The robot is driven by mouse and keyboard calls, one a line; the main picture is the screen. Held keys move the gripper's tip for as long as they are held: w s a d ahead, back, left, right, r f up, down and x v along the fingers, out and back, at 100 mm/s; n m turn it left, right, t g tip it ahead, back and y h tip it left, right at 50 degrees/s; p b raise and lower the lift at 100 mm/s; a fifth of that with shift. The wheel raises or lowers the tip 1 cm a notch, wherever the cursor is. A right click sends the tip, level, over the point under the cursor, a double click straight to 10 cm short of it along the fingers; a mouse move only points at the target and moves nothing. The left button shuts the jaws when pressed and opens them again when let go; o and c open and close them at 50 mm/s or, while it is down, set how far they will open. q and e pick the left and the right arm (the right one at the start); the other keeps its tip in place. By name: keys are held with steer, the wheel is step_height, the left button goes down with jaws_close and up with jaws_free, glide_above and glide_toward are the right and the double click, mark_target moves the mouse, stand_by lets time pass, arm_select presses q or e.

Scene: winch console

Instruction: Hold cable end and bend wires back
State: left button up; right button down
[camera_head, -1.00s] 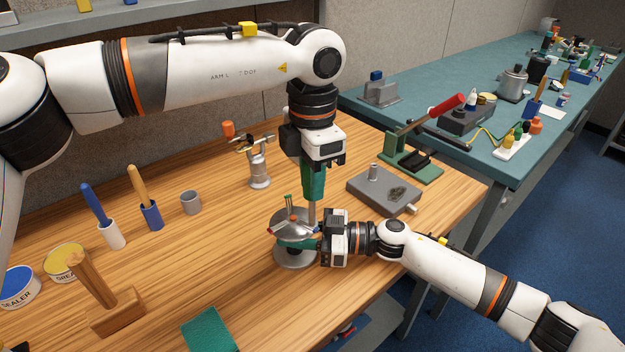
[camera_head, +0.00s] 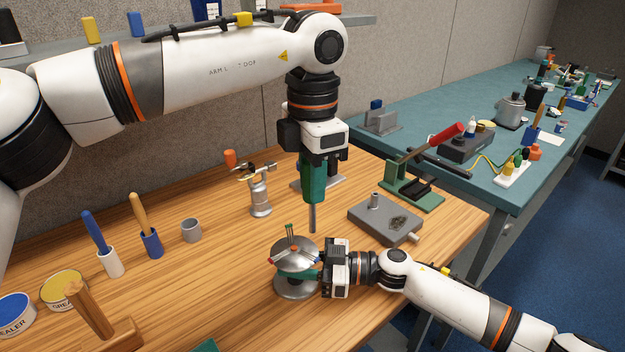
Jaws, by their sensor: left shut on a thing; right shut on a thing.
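My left gripper (camera_head: 321,160) is shut on a green-handled tool (camera_head: 314,183) with a grey metal shaft pointing straight down. The shaft's tip hangs above and to the right of the cable end, apart from it. The cable end (camera_head: 295,250) shows as a silvery round piece with coloured wires (camera_head: 290,238) at its top. Some green wires stand upright; reddish ones lie outward to the sides. It sits over a round metal base (camera_head: 296,290) on the wooden bench. My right gripper (camera_head: 322,274) is shut on a green part at the cable end's right side; its fingertips are partly hidden.
A grey block with a peg (camera_head: 385,220) and a green lever press (camera_head: 415,190) stand to the right. A small torch-like burner (camera_head: 260,190), a grey cup (camera_head: 191,230), brush holders (camera_head: 151,243), tins (camera_head: 63,289) and a wooden stand (camera_head: 100,318) are left. The bench between is clear.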

arm_select(q)
jaws_close()
steer(key=shift+w+a, duration=1.35)
steer(key=shift+a, duration=0.25)
